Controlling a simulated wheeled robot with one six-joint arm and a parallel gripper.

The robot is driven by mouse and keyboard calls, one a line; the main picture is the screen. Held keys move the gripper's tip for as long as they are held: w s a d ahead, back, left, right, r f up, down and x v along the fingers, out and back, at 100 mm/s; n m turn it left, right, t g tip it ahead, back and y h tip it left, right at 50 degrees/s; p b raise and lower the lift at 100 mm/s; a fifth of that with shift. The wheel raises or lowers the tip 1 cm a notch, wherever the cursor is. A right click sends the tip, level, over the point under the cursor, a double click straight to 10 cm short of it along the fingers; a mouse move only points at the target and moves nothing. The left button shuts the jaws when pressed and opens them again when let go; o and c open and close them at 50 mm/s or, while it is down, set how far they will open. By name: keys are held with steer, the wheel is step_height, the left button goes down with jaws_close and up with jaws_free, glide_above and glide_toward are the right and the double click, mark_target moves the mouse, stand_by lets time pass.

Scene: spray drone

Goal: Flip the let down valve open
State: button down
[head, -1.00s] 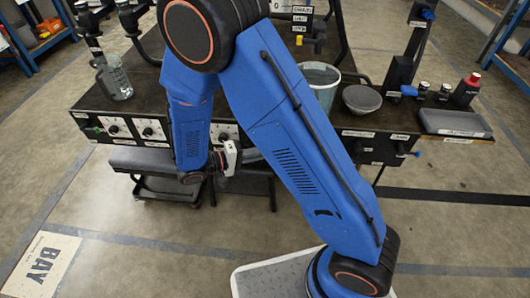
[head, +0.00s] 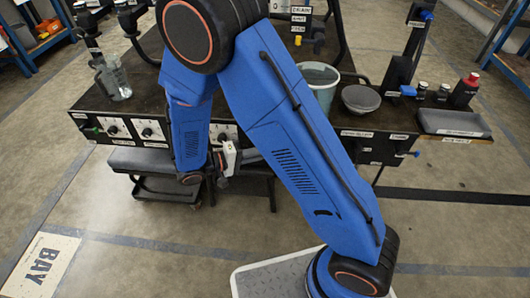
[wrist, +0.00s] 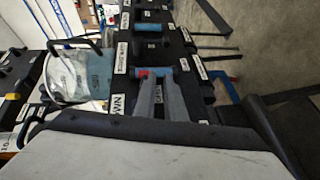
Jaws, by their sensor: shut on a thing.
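In the wrist view, my gripper (wrist: 158,84) reaches to a small handle with blue and red parts (wrist: 142,72) on the labelled front of the bench. Its two fingers are close together, shut on this handle. Labels stand on both sides of it, too blurred to read surely, so I cannot confirm that it is the let down valve. In the head view, my blue arm hides the fingers and the held handle.
A second blue handle (wrist: 149,27) lies farther along the bench front.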

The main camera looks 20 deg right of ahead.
steer(key=shift+s+d+f, duration=0.2)
steer(key=shift+d, duration=0.25)
stand_by(0.5)
steer(key=shift+a+f, duration=0.15)
steer(key=shift+f, duration=0.45)
steer(key=c, duration=2.2)
jaws_free()
steer(key=f, duration=0.1)
steer(key=a+f, duration=0.1)
steer(key=f, duration=0.1)
steer(key=shift+s+a, duration=0.2)
steer(key=a, duration=0.3)
steer(key=a+f, duration=0.1)
steer(key=a, duration=0.2)
steer(key=s+a+f, duration=0.1)
steer(key=a, duration=0.2)
steer(key=shift+s+a, duration=0.1)
steer(key=shift+a, duration=0.15)
jaws_close()
